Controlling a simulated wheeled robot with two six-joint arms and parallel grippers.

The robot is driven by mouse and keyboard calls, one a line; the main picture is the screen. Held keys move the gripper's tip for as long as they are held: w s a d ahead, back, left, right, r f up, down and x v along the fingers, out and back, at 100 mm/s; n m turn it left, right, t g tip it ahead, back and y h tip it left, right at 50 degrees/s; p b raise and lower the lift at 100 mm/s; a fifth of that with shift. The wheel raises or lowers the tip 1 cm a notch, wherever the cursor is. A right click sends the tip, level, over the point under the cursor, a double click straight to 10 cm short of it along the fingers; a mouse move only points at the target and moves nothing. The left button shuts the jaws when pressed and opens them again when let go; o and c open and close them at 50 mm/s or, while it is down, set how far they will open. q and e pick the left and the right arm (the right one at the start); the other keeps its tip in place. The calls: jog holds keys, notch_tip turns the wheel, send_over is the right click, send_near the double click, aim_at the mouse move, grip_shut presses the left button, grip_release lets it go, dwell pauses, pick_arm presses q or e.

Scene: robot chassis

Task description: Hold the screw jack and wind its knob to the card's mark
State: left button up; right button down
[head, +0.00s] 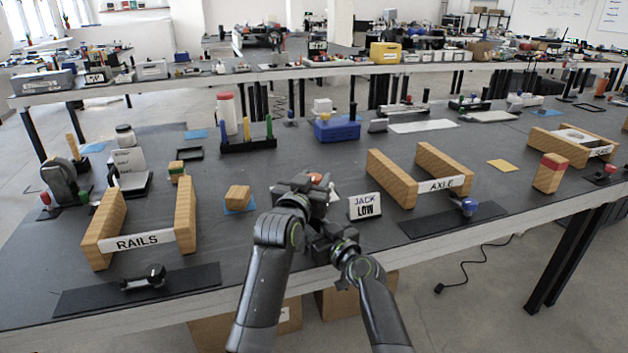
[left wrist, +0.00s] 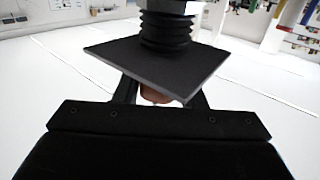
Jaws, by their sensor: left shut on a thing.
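The jack card (head: 364,206) stands on the table and reads "JACK LOW". My left gripper (head: 306,187) is just left of the card, shut on the screw jack. In the head view the arms hide most of the jack; a small orange-red part (head: 316,178) shows beyond the gripper. In the left wrist view the screw jack (left wrist: 150,65) shows as a dark square plate with a ribbed black bellows, close in front of the gripper fingers (left wrist: 158,95). My right gripper (head: 335,242) is low beside the left one, near the table's front edge; its fingertips are hard to make out.
The rails fixture (head: 145,240) stands at the left, with a black strip (head: 140,290) before it. The axle fixture (head: 440,187) stands right of the card. A blue box (head: 337,130) and a pen rack (head: 248,145) are behind. A small wooden block (head: 238,197) lies left of my left gripper.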

aim_at(313, 176)
pick_arm(q)
jog(key=shift+f+y, duration=0.15)
jog(key=shift+y, duration=0.15)
jog(key=o, duration=1)
notch_tip(313, 176, up, 10)
jog(key=shift+r, duration=0.1)
jog(key=shift+a, duration=0.1)
